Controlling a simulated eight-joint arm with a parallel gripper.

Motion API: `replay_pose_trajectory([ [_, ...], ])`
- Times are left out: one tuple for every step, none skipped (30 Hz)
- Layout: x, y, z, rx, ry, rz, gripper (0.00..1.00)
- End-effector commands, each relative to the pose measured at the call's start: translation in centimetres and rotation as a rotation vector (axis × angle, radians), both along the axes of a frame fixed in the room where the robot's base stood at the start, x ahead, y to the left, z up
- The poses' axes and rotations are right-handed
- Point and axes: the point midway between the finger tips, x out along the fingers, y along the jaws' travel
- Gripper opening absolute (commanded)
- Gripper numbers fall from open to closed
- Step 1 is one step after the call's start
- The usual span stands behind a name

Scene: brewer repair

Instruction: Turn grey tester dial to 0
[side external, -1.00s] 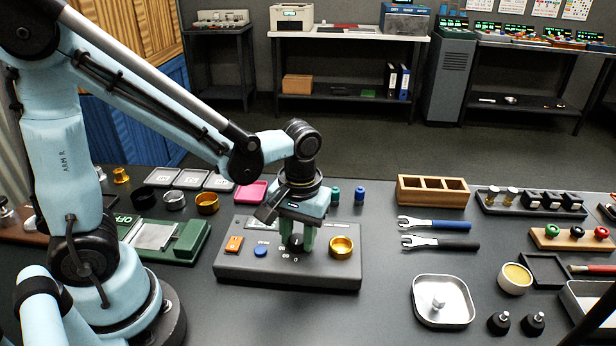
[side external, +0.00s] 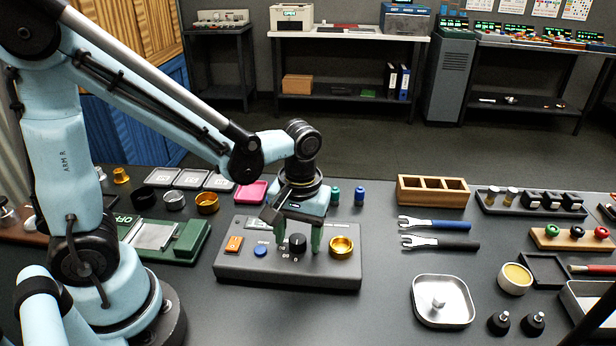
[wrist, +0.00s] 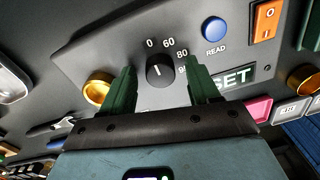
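The grey tester (side external: 290,277) sits on the bench, with its black dial (side external: 298,242) between a blue button and a gold cup. In the wrist view the dial (wrist: 160,68) shows a short white mark that seems to lean toward the 0 label (wrist: 150,43). The 60, 80 and a partly hidden 90 label follow clockwise. My gripper (side external: 297,248) is open above the tester. Its green fingers stand apart on either side of the dial, with visible gaps in the wrist view (wrist: 161,80). The dial's top is uncovered.
On the tester are a blue READ button (wrist: 214,29), an orange switch (side external: 234,243), a gold cup (side external: 342,247) and a small display (wrist: 232,80), partly hidden by a finger. Two wrenches (side external: 440,243) lie to the right. A green device (side external: 190,240) stands to the left.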

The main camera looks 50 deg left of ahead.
Motion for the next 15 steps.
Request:
replay_pose_trajectory([
  [0.0, 0.0, 0.0, 0.000, 0.000, 0.000, 0.61],
  [0.0, 0.0, 0.0, 0.000, 0.000, -0.001, 0.61],
  [0.0, 0.0, 0.0, 0.000, 0.000, -0.001, 0.61],
  [0.0, 0.0, 0.0, 0.000, 0.000, -0.001, 0.61],
  [0.0, 0.0, 0.0, 0.000, 0.000, -0.001, 0.61],
  [0.0, 0.0, 0.0, 0.000, 0.000, -0.001, 0.61],
  [0.0, 0.0, 0.1, 0.000, 0.000, -0.001, 0.61],
  [0.0, 0.0, 0.2, 0.000, 0.000, -0.001, 0.61],
  [0.0, 0.0, 0.3, 0.000, 0.000, -0.001, 0.61],
  [0.0, 0.0, 0.5, 0.000, 0.000, -0.001, 0.61],
  [0.0, 0.0, 0.7, 0.000, 0.000, -0.001, 0.61],
  [0.0, 0.0, 1.0, 0.000, 0.000, -0.001, 0.61],
  [0.0, -0.1, 1.3, 0.000, 0.000, -0.001, 0.61],
  [0.0, -0.1, 1.7, 0.000, 0.000, -0.001, 0.61],
  [0.0, -0.1, 2.2, 0.000, 0.000, -0.001, 0.61],
])
